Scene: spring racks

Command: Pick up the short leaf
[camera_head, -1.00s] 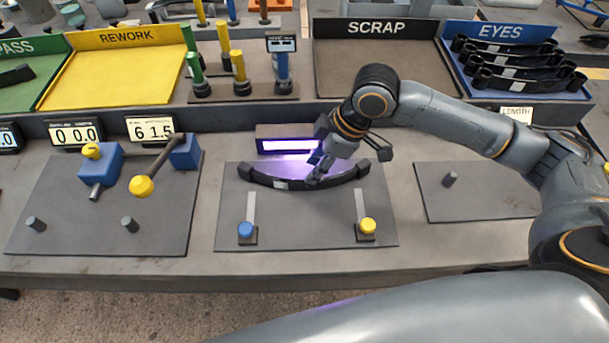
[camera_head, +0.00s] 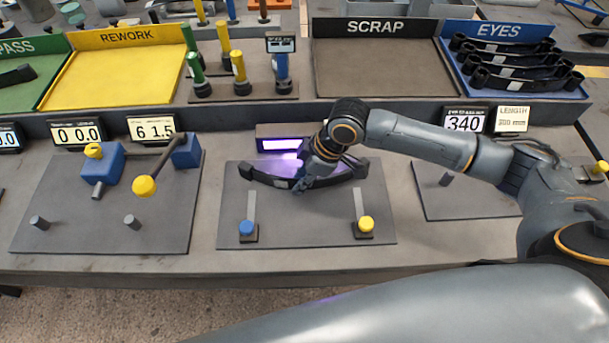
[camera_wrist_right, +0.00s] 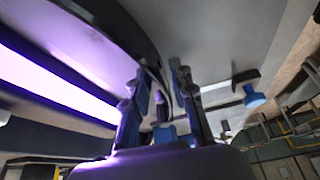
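A dark curved leaf (camera_head: 264,180) with rolled ends and a small pale label lies on the grey middle plate, in front of a purple-lit strip. My right gripper (camera_head: 304,184) is down at the middle of this leaf, and hides part of it. In the right wrist view its fingers (camera_wrist_right: 162,105) stand apart, with the dark curved leaf (camera_wrist_right: 125,25) running down toward the space between them. Whether they touch the leaf I cannot tell. My left gripper is not in view.
The middle plate (camera_head: 300,228) carries a blue knob (camera_head: 246,228) and a yellow knob (camera_head: 366,224). A blue fixture (camera_head: 100,162) stands on the left plate. Behind are the yellow REWORK tray (camera_head: 60,90), the empty SCRAP tray (camera_head: 385,75) and the EYES tray (camera_head: 550,92) holding several leaves.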

